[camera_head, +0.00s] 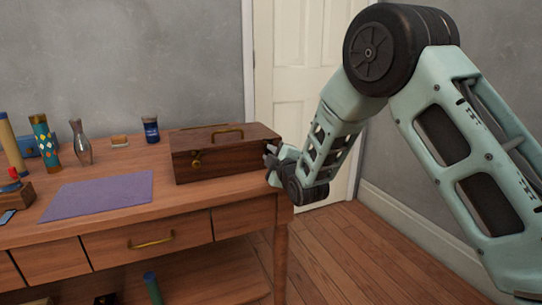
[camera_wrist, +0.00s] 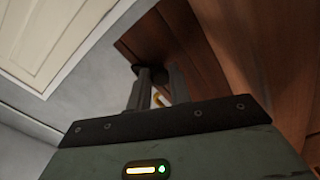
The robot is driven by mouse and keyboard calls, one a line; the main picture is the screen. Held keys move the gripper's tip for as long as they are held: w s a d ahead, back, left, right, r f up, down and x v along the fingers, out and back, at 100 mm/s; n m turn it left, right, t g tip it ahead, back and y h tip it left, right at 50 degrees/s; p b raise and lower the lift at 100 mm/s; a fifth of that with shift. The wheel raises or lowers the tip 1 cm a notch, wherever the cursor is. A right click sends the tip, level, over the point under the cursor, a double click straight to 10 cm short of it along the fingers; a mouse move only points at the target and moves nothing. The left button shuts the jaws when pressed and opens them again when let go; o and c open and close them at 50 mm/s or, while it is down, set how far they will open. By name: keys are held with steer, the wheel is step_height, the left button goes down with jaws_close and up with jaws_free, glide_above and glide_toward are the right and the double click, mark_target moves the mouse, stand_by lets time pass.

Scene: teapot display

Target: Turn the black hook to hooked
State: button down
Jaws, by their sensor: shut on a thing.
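A dark wooden box (camera_head: 225,158) with a brass handle on its lid stands on the right part of the desk. My gripper (camera_head: 271,157) is at the box's right end. In the wrist view, my gripper (camera_wrist: 158,75) has its two grey fingers against the wood, shut on a small dark piece (camera_wrist: 159,77) between the fingertips, which seems to be the black hook. Its shape and turn are mostly hidden by the fingers. In the head view the hook is hidden behind my gripper. A brass-coloured bit (camera_wrist: 157,99) shows between the fingers.
The wooden desk (camera_head: 150,225) holds a purple mat (camera_head: 98,194), a dark blue jar (camera_head: 150,129), a silvery vase (camera_head: 81,145) and a patterned cylinder (camera_head: 44,142) to the left. A white door (camera_head: 300,60) stands behind. The floor right of the desk is clear.

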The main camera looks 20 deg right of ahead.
steer(key=c, duration=1.3)
jaws_free()
steer(key=s+d, duration=0.1)
steer(key=s, duration=1)
steer(key=s+d, duration=0.1)
steer(key=s, duration=0.5)
steer(key=shift+s+d+p, duration=0.15)
steer(key=shift+d+p, duration=0.15)
steer(key=shift+p, duration=0.1)
steer(key=shift+a, duration=0.1)
